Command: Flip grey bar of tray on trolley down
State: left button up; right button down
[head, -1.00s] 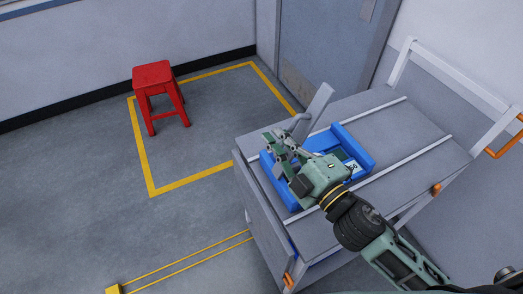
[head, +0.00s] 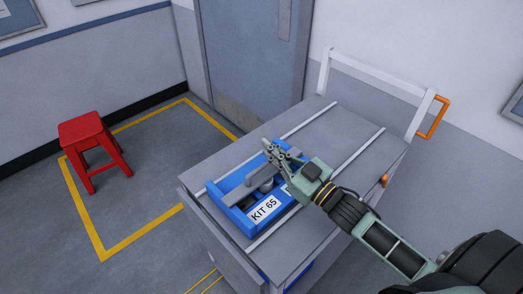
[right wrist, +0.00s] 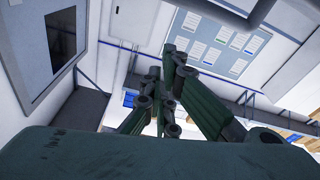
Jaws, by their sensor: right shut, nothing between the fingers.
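The blue tray (head: 237,222) with a KIT 65 label lies on top of the grey trolley (head: 308,124). The grey bar (head: 246,189) now lies low along the tray, between its blue walls. Its far end is partly hidden by my right gripper. My right gripper (head: 270,150) is shut and empty, at the far end of the tray, over or beside the bar; whether it touches the bar I cannot tell. Its closed fingers also show in the right wrist view (right wrist: 168,92), where neither tray nor bar is visible. My left gripper is not in view.
The trolley has a white handle frame (head: 380,75) with an orange grip (head: 434,116) at the right. A red stool (head: 90,140) stands on the floor at left, by yellow floor lines. A grey door (head: 245,60) is behind the trolley.

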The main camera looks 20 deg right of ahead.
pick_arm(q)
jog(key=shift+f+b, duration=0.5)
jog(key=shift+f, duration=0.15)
pick_arm(e)
jog(key=shift+w+d+f+m+h, duration=0.15)
jog(key=shift+d+f+m, duration=0.25)
jog(key=shift+f+m, duration=0.2)
jog(key=shift+w+d+f+m+h, duration=0.1)
jog(key=shift+d+f+m, duration=0.3)
jog(key=shift+f+m, duration=0.25)
jog(key=shift+w+d+f+m+h, duration=0.15)
jog(key=shift+d+f+m, duration=0.3)
jog(key=shift+f, duration=0.3)
jog(key=shift+f, duration=0.15)
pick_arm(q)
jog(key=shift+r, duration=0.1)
pick_arm(e)
notch_tip(320, 180, up, 5)
jog(key=p, duration=0.4)
pick_arm(q)
jog(key=b, duration=0.3)
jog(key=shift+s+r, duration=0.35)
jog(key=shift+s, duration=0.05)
pick_arm(e)
jog(key=v, duration=0.9)
jog(key=shift+f, duration=0.4)
jog(key=shift+s, duration=0.15)
